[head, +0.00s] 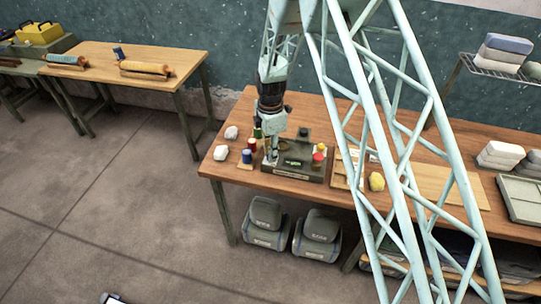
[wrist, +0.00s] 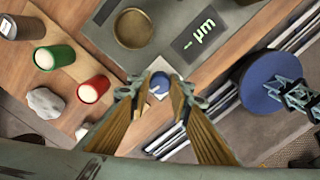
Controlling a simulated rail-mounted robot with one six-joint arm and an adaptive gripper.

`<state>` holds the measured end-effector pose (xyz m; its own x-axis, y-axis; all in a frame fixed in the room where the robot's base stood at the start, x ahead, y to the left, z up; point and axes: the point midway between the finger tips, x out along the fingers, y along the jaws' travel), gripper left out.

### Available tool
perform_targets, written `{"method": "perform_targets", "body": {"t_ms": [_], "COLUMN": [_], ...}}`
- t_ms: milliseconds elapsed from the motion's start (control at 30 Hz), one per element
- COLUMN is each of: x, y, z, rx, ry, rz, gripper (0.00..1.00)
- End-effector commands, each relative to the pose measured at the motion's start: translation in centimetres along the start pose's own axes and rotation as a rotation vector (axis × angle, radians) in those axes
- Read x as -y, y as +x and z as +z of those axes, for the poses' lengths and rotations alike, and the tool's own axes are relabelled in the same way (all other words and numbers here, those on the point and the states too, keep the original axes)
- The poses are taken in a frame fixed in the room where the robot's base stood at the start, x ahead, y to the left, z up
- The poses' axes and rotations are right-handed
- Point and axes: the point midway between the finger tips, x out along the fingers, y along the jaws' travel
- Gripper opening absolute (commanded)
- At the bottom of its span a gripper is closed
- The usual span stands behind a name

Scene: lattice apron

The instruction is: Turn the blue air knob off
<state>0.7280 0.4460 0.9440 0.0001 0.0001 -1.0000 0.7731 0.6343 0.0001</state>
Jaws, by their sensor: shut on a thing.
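The blue air knob (wrist: 159,84) is small and round, with a pale mark on its face. It sits at a corner of the dark grey instrument box (wrist: 150,60), below the round dish in the wrist view. My gripper (wrist: 160,88) has its fingertips on either side of the knob and is shut on it. In the head view the box (head: 283,170) stands near the table's front edge. There my gripper (head: 270,158) points down at its left end, and the knob is hidden. The pale mark's exact direction is hard to read.
White-topped red (wrist: 94,89) and green (wrist: 54,57) spools stand left of the knob in the wrist view, beside a white lump (wrist: 45,102). A red button (head: 318,157) is on the box's right end. A yellow lump (head: 376,181) lies farther right.

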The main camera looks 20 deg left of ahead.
Motion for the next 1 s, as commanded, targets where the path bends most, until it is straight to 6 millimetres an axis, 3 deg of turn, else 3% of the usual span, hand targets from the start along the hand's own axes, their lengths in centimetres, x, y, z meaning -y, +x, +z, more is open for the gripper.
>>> {"method": "perform_targets", "body": {"t_ms": [1000], "x": [-0.04], "y": [0.14], "z": [0.00], "rx": [0.000], "ry": [0.784], "rz": [0.001], "gripper": [0.08]}}
